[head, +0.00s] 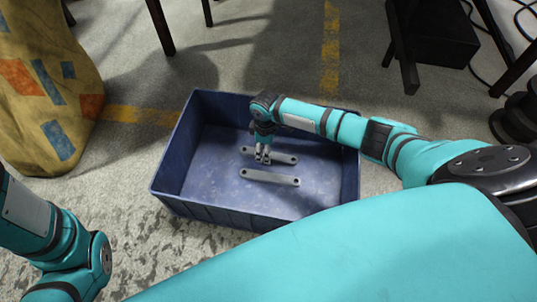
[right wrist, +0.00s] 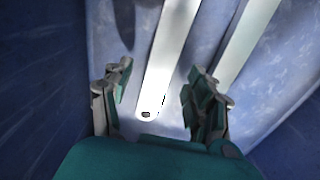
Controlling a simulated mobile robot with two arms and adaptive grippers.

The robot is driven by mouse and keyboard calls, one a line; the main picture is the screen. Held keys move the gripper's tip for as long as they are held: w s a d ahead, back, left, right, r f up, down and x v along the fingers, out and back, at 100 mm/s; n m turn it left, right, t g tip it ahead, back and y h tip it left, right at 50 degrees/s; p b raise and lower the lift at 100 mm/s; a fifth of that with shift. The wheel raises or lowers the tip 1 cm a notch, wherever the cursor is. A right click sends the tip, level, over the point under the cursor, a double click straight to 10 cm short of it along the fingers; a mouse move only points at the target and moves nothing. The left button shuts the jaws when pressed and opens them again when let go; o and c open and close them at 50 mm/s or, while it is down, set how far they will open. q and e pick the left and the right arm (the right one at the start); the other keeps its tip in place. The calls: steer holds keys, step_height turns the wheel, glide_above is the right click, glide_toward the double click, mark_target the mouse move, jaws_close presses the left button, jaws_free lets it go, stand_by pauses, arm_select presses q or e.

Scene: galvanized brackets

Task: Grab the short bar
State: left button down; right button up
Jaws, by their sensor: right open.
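Two flat grey bars with holes at their ends lie roughly parallel in the blue crate: a back bar (head: 285,158) and a front bar (head: 270,177). They look close in length in the head view, so I cannot tell surely which is the short one. My right gripper (head: 263,159) points down at the back bar and hides part of it. In the right wrist view its open fingers (right wrist: 159,88) stand either side of one bar (right wrist: 168,55); I cannot tell how far above it they are. The other bar (right wrist: 246,38) lies to the right. My left gripper is out of view.
The blue crate (head: 172,160) has raised walls around both bars and stands on a grey floor with yellow stripes (head: 125,113). A patterned yellow cloth-like object (head: 50,85) is at the left. Dark furniture legs (head: 160,28) stand behind.

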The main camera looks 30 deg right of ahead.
step_height(320, 180, down, 2)
steer(key=shift+f+b, duration=0.15)
steer(key=shift+b, duration=0.35)
jaws_close()
